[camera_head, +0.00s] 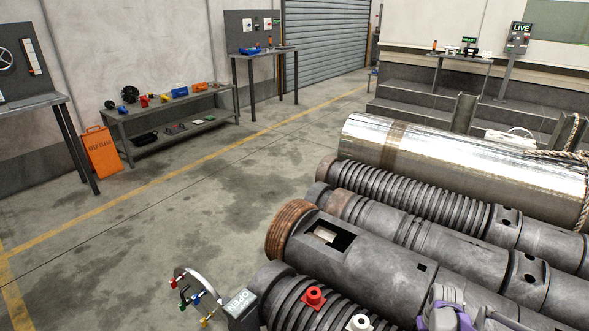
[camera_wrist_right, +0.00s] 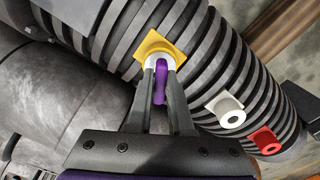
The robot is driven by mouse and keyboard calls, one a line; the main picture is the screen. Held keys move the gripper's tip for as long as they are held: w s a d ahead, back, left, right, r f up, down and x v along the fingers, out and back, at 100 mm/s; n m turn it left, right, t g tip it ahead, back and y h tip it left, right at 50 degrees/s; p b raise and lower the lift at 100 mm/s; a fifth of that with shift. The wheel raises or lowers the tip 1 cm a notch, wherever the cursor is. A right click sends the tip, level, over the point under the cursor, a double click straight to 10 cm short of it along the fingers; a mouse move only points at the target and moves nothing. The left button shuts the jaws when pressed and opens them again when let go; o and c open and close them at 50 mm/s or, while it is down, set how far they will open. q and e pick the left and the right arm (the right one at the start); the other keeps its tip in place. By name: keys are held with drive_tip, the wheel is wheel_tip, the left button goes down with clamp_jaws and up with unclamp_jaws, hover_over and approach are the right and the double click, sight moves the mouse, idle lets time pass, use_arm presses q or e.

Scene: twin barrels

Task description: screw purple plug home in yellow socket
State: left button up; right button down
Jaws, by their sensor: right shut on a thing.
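The yellow socket (camera_wrist_right: 153,43) sits on the ribbed dark barrel at the upper middle of the right wrist view. A pale ring lies at its near face. The purple plug (camera_wrist_right: 160,88) is between the fingers of my right gripper (camera_wrist_right: 161,66), which is shut on it. The plug's front end points at the socket and meets the pale ring; how deep it sits cannot be seen. A purple and grey part of my right arm shows at the bottom right of the head view; its fingers are not seen there. My left gripper is not in view.
A white socket (camera_wrist_right: 227,110) and a red socket (camera_wrist_right: 265,140) stand on the same barrel. In the head view, a curved rack (camera_head: 199,284) with coloured pieces and a labelled box (camera_head: 241,305) are at its left end. Larger barrels (camera_head: 385,245) lie behind.

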drive_tip(key=m, duration=0.3)
drive_tip(key=shift+m, duration=0.3)
drive_tip(key=c, duration=0.8)
unclamp_jaws()
drive_tip(key=shift+o, duration=0.2)
drive_tip(key=shift+r+p, duration=1.95)
drive_tip(key=shift+r, duration=1.6)
